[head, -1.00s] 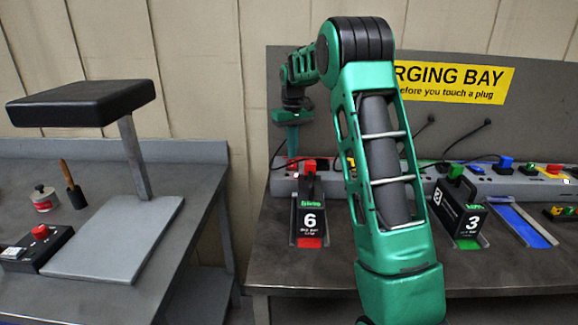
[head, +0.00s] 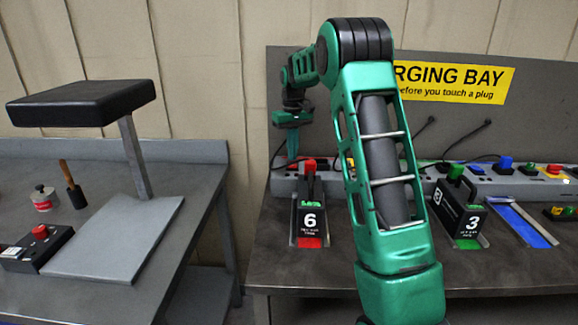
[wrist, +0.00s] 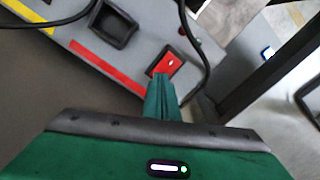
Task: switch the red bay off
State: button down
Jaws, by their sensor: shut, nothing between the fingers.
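The red bay's switch (wrist: 171,62) is a red rocker in a dark frame at the end of the grey power strip (wrist: 130,58), beside a red stripe (wrist: 105,65). In the wrist view my gripper (wrist: 162,82) is shut and empty, its tips overlapping the switch's near edge. I cannot tell whether they touch it. In the head view my gripper (head: 292,157) points down over the left end of the power strip (head: 282,186), behind a black battery marked 6 (head: 310,222) with a red plug (head: 310,165) behind its top. The switch is not clearly visible there.
A dark socket (wrist: 112,25) and black cables lie near my gripper. A battery marked 3 (head: 460,210) and an empty blue-striped bay (head: 525,225) are on the right. A bench with a padded stand (head: 85,100) is at left, across a gap.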

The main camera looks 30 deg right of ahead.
notch_tip(320, 180, up, 7)
jog(key=shift+f, duration=0.15)
dwell(0.7)
dwell(0.3)
jog(key=s+a+r+m, duration=0.1)
jog(key=s+a+m, duration=0.1)
jog(key=s, duration=1)
jog(key=s+a+r+m, duration=0.1)
jog(key=s, duration=1.1)
jog(key=s+a+f+m, duration=0.1)
jog(key=s+a+f, duration=0.1)
jog(key=s, duration=0.5)
jog(key=s+a+f, duration=0.1)
jog(key=s+f, duration=0.3)
jog(key=s, duration=0.4)
jog(key=s+a+f+m, duration=0.1)
jog(key=s+a+f, duration=0.1)
jog(key=s, duration=0.5)
jog(key=shift+s+a+f+m, duration=0.3)
jog(key=shift+s+a+f, duration=0.1)
jog(key=shift+f, duration=0.5)
